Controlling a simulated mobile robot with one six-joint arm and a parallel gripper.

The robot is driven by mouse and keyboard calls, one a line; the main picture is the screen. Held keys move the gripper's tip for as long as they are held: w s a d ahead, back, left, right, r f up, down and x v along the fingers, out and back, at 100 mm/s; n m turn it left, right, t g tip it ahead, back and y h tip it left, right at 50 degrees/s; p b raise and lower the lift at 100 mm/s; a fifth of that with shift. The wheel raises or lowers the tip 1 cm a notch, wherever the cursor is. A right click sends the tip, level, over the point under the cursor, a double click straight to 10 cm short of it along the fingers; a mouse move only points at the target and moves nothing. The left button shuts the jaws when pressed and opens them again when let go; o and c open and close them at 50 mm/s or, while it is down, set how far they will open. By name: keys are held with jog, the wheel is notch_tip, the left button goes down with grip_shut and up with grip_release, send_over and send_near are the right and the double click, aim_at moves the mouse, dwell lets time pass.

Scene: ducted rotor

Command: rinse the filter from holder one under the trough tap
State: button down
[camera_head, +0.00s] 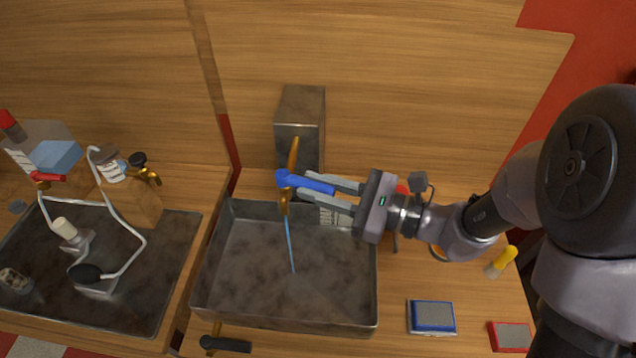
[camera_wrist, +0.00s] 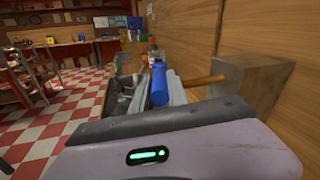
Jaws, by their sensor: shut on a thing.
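The trough (camera_head: 285,262) is a grey metal basin, and the brass tap (camera_head: 293,157) stands over its back edge. A thin light-blue stream of water (camera_head: 289,245) falls from the tap into the trough. My gripper (camera_head: 318,188) is shut on the tap's blue handle (camera_head: 290,180), which points right between the fingers. The blue handle also shows in the wrist view (camera_wrist: 160,84). A blue-framed panel with a grey face (camera_head: 432,316), possibly a filter, lies flat right of the trough. A red-framed panel (camera_head: 510,337) lies farther right. I cannot tell which belongs to holder one.
A grey metal block (camera_head: 300,130) stands behind the tap. A small white slatted piece (camera_head: 335,217) shows partly under my gripper. A black-handled tool (camera_head: 226,344) lies before the trough, and a yellow-handled one (camera_head: 502,262) lies right. Another tray (camera_head: 130,285) holds assorted parts at left.

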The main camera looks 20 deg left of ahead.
jog(key=c, duration=1.3)
grip_release()
jog(key=shift+d, duration=0.1)
jog(key=d+p, duration=0.2)
jog(key=d, duration=1.5)
jog(key=shift+w, duration=0.2)
jog(key=shift+d, duration=0.1)
